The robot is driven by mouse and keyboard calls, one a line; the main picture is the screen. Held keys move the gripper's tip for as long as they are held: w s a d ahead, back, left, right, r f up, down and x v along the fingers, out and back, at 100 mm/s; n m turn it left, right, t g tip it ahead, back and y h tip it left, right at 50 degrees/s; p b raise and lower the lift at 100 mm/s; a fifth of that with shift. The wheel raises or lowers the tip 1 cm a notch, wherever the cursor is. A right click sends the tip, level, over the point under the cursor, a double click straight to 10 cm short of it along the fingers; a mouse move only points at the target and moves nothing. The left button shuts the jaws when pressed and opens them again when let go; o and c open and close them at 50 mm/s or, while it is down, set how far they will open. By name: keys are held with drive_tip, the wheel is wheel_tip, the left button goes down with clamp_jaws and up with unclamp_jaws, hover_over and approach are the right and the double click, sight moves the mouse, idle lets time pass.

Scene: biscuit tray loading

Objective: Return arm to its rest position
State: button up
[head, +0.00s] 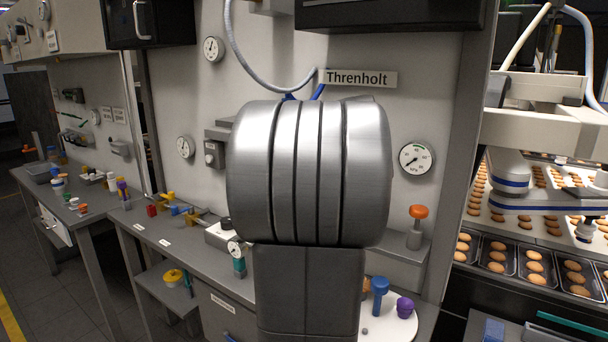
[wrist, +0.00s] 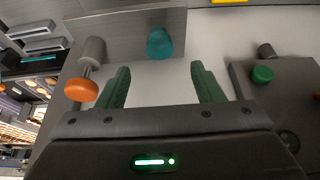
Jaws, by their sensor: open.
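My gripper (wrist: 161,82) shows in the wrist view with its two green fingers spread wide apart. Nothing is between the fingertips. A teal rounded knob (wrist: 160,44) lies beyond the fingers, apart from them. In the head view a big silver joint and dark link of my own arm fill the middle, and I cannot see the gripper there.
An orange knob (head: 418,212) on a grey post stands right of my arm; an orange knob (wrist: 81,89) also shows in the wrist view. Blue (head: 380,285) and purple (head: 405,306) knobs sit below it. Biscuit trays (head: 516,262) lie at the right.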

drive_tip(key=x, duration=0.8)
drive_tip(key=shift+w+d+f+p, duration=0.1)
drive_tip(key=shift+d+f+p, duration=0.05)
drive_tip(key=shift+f+p, duration=0.15)
wheel_tip(320, 180, up, 3)
drive_tip(key=p, duration=0.2)
drive_tip(key=shift+w+r+p, duration=0.1)
drive_tip(key=shift+r+p, duration=0.1)
drive_tip(key=shift+p, duration=0.2)
drive_tip(key=shift+r+p, duration=1.4)
drive_tip(key=shift+r, duration=0.95)
drive_tip(key=shift+f, duration=0.1)
